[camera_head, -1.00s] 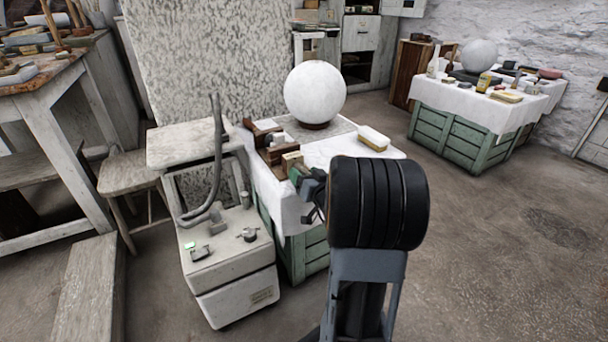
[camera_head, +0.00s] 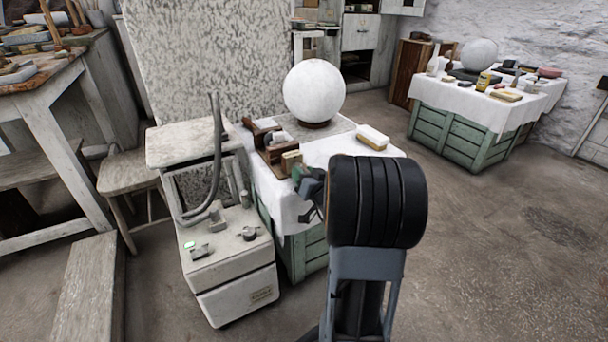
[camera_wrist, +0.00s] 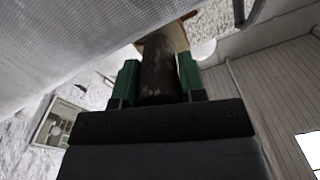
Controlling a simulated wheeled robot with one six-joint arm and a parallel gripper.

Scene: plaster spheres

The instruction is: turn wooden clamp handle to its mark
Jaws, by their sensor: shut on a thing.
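In the wrist view the dark, worn cylindrical clamp handle (camera_wrist: 158,82) runs up between the green fingertips of my gripper (camera_wrist: 157,70). My gripper is shut on it. A lighter wooden piece (camera_wrist: 166,36) shows behind the handle's far end. In the head view my gripper (camera_head: 299,174) is at the clamp's near end, partly hidden by my arm. I cannot make out the mark in either view.
A white plaster sphere (camera_head: 314,91) stands on the table behind the clamp. A grey machine with a hose (camera_head: 228,262) stands close on the left. White cloth (camera_wrist: 60,45) fills the wrist view's upper left. Open floor lies right.

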